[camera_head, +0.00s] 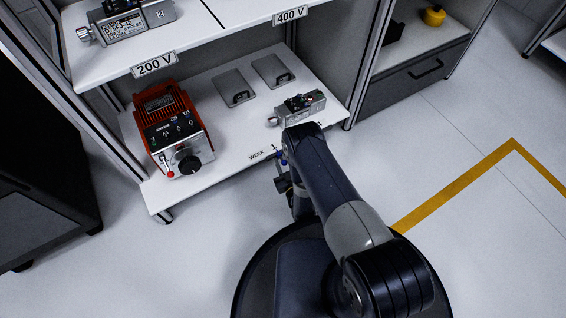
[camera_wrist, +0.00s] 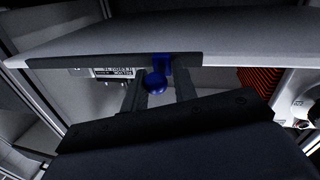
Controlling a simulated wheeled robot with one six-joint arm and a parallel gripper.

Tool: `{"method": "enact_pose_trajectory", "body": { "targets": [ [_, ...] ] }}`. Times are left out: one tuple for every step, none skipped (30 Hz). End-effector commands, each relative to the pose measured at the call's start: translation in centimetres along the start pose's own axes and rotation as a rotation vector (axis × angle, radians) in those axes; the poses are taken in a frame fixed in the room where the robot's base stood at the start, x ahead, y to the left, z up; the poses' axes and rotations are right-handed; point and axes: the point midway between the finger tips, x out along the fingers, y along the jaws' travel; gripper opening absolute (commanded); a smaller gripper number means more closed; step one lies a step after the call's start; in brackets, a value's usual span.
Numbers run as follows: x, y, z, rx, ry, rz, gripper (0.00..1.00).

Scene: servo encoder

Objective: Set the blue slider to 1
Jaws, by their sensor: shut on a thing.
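The blue slider (camera_wrist: 156,81) shows in the wrist view as a rounded blue knob with a blue clip at the edge of the white shelf board. My gripper (camera_wrist: 158,87) has a dark finger on each side of the knob and is shut on it. In the head view my gripper (camera_head: 283,178) is at the front edge of the lower shelf, just right of the printed label "WEEK" (camera_head: 258,157) and the digit 1 (camera_head: 273,147). My arm hides most of the slider and the edge to its right there, so its exact setting cannot be read.
A red device (camera_head: 168,120) with a black knob stands on the lower shelf (camera_head: 228,150) at the left. A grey metal device (camera_head: 297,108) lies just behind my arm. Two grey plates (camera_head: 235,88) lie further back. The floor to the right is clear.

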Motion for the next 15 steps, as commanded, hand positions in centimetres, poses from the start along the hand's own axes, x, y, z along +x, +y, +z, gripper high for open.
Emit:
{"method": "enact_pose_trajectory", "body": {
  "targets": [
    [-0.04,0.14,-0.01,-0.001,0.0,0.005,0.0],
    [-0.04,0.14,-0.02,-0.001,0.0,0.005,0.0],
    [-0.04,0.14,-0.02,-0.001,0.0,0.005,0.0],
    [-0.04,0.14,-0.02,-0.001,0.0,0.005,0.0],
    [-0.04,0.14,-0.03,-0.001,0.0,0.005,0.0],
    [-0.04,0.14,-0.03,-0.001,0.0,0.005,0.0],
    [-0.04,0.13,-0.03,-0.001,0.0,0.004,0.0],
    [-0.04,0.13,-0.03,-0.001,0.0,0.004,0.0],
    [-0.04,0.12,-0.03,-0.001,0.0,0.004,0.0],
    [-0.04,0.12,-0.03,-0.001,0.0,0.004,0.0],
    [-0.04,0.11,-0.03,-0.001,0.0,0.004,0.0],
    [-0.04,0.11,-0.03,-0.001,0.0,0.004,0.0],
    [-0.04,0.11,-0.03,-0.001,0.0,0.004,0.29],
    [-0.04,0.1,-0.03,-0.001,0.0,0.004,0.31],
    [-0.03,0.09,-0.02,-0.001,0.0,0.003,0.34]
  ]
}}
